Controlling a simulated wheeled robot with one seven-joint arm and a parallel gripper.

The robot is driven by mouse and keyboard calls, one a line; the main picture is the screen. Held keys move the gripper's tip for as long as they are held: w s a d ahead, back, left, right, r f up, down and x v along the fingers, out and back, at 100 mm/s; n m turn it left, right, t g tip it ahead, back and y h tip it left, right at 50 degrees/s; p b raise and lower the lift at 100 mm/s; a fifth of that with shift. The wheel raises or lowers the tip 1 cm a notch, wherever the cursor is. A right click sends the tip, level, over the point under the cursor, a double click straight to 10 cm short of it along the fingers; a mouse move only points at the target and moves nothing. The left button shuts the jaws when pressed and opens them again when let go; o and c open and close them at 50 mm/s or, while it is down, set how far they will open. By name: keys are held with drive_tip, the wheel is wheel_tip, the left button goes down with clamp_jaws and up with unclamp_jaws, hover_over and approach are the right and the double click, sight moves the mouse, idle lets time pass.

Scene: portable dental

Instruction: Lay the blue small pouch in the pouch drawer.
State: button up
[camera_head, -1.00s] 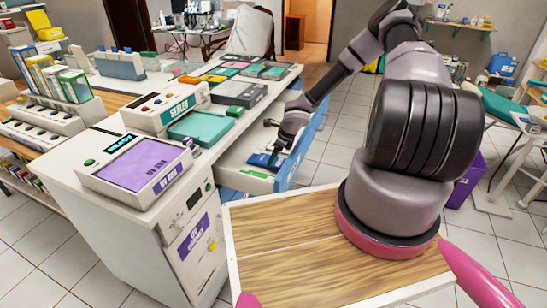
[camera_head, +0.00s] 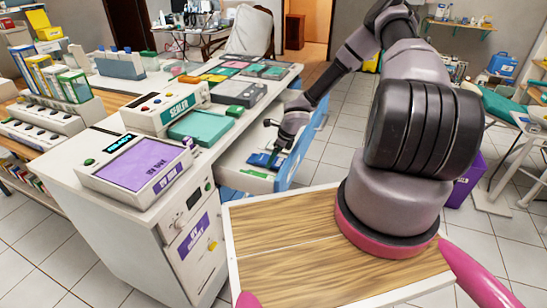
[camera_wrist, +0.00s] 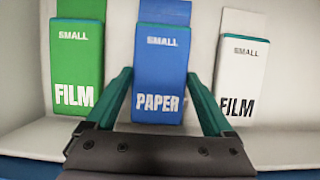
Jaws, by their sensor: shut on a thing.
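The blue small pouch (camera_wrist: 160,70), marked "SMALL PAPER", lies between the two teal fingers of my gripper (camera_wrist: 159,76) in the wrist view. My gripper is shut on its sides. The head view shows my gripper (camera_head: 276,151) reaching down into the open pouch drawer (camera_head: 238,160), with the blue pouch (camera_head: 259,160) low inside it. A green pouch (camera_wrist: 78,65) marked "SMALL FILM" lies to its left in the wrist view, and a white "FILM" pouch (camera_wrist: 238,78) lies to its right. I cannot tell whether the blue pouch touches the drawer floor.
The drawer's blue front (camera_head: 298,160) stands close beside my arm. The white counter above carries a sealer (camera_head: 165,108), a teal pad (camera_head: 200,129) and a purple-topped UV box (camera_head: 138,165). A wooden-topped surface (camera_head: 290,240) lies in the foreground. The tiled floor right of the drawer is clear.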

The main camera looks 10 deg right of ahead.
idle(0.3)
drive_tip(key=o, duration=1.1)
drive_tip(key=shift+o, duration=0.2)
drive_tip(key=v, duration=1)
drive_tip(key=shift+r, duration=0.3)
drive_tip(key=shift+d, duration=0.1)
drive_tip(key=d+r+m+t+h, duration=0.1)
drive_tip(key=d+r+m+h, duration=0.3)
drive_tip(key=r+m, duration=0.6)
drive_tip(key=d+r+m+t+h, duration=0.1)
drive_tip(key=d+r+m+h, duration=0.1)
drive_tip(key=d+r+m, duration=0.75)
drive_tip(key=s+a+r+m+h, duration=0.1)
drive_tip(key=s+a+r+m, duration=0.1)
drive_tip(key=s+r+m, duration=0.35)
drive_tip(key=s+a+r+m+h, duration=0.1)
drive_tip(key=s+r+m, duration=0.2)
drive_tip(key=r+m, duration=0.55)
drive_tip(key=s+a+r+m+t+y, duration=0.1)
drive_tip(key=s+a+r+m+y, duration=0.2)
drive_tip(key=s+a+r+m, duration=0.2)
drive_tip(key=s+a+r+m+t+y, duration=0.1)
drive_tip(key=s+a+r+m+y, duration=0.2)
drive_tip(key=s+a+r+m, duration=0.2)
drive_tip(key=s+r+m, duration=0.3)
drive_tip(key=s+m, duration=0.4)
drive_tip(key=shift+s+a+r, duration=0.15)
drive_tip(key=shift+s+r, duration=0.2)
